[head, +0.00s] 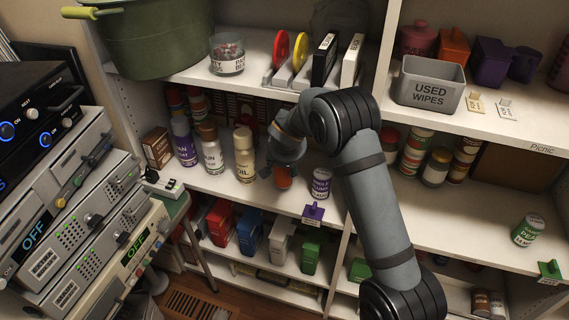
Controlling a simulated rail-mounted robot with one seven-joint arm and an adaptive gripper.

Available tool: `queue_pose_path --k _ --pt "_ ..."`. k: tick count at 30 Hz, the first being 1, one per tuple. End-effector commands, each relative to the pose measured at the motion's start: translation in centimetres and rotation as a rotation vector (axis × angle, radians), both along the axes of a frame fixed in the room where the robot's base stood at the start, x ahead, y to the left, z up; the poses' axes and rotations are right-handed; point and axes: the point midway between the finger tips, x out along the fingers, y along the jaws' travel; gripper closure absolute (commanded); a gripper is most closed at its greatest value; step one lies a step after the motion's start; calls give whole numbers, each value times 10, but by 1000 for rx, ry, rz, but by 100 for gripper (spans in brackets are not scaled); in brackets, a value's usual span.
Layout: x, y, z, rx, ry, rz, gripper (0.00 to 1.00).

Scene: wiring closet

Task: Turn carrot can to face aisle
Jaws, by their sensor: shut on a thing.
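My gripper (281,168) reaches into the middle shelf of the left bay and is shut on a small orange can (283,181), likely the carrot can. Only a small part of the can shows between the fingers. No label on it can be read, so I cannot tell which way it faces. Whether it touches the shelf is also unclear. A white can with a purple label (321,184) stands upright to its right, apart from it.
A purple tag holder (313,214) stands at the shelf's front edge. More bottles (211,149) stand at left. A green-labelled can (528,230) stands on the right bay's shelf. A "USED WIPES" bin (430,84) is above. Electronic units (75,190) crowd the left side.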

Motion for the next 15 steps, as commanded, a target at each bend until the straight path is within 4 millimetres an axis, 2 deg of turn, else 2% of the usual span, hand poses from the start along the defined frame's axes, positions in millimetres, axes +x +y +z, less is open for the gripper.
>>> queue_pose_path --k 11,12,15 --pt "1 1 -1 1 -3 1 100" --pt "1 1 -1 0 -2 1 48" --pt "0 1 -1 0 -2 1 42"
